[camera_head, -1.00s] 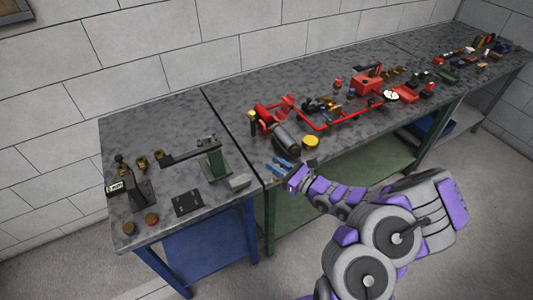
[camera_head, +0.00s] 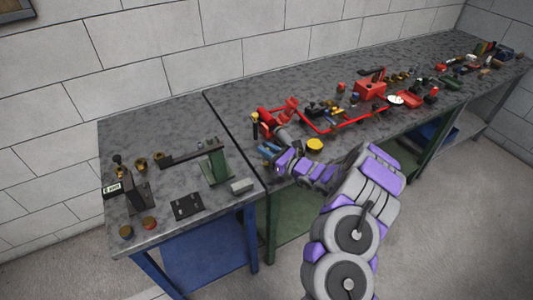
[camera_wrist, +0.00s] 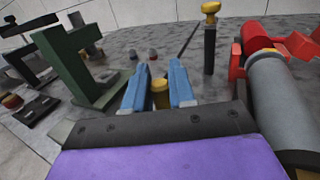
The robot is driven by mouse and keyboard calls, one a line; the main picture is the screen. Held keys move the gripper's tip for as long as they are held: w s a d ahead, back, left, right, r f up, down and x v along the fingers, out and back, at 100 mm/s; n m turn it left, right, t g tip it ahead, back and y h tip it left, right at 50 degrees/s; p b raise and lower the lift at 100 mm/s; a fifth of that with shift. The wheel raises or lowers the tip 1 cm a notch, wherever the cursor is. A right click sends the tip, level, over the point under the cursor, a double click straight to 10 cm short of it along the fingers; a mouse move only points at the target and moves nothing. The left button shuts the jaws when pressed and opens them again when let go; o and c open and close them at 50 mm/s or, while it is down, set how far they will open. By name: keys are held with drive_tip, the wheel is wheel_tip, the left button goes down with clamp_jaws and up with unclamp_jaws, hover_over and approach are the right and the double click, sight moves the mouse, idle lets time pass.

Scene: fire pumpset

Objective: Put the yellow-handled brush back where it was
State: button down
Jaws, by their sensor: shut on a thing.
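My gripper (camera_head: 268,151) is over the front left part of the long bench, left of the red and grey pump (camera_head: 277,128). In the wrist view, its two blue fingers (camera_wrist: 160,90) are shut on a small yellow piece, which I take to be the handle of the yellow-handled brush (camera_wrist: 160,94). The rest of the brush is hidden by the gripper, and I cannot tell whether it touches the bench. In the head view the brush cannot be made out.
A dark post with a yellow top (camera_wrist: 210,36) stands ahead to the right, beside the grey cylinder (camera_wrist: 283,100). A green stand (camera_wrist: 82,62) is at the left. A yellow disc (camera_head: 315,145) lies right of my gripper. Bare bench lies ahead.

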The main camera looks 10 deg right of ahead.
drive_tip(key=shift+f, duration=0.6)
drive_tip(key=shift+d+r, duration=0.15)
drive_tip(key=shift+d, duration=0.1)
drive_tip(key=c, duration=1.2)
unclamp_jaws()
drive_tip(key=shift+d, duration=0.15)
drive_tip(key=shift+o, duration=1.3)
drive_tip(key=shift+a, duration=0.2)
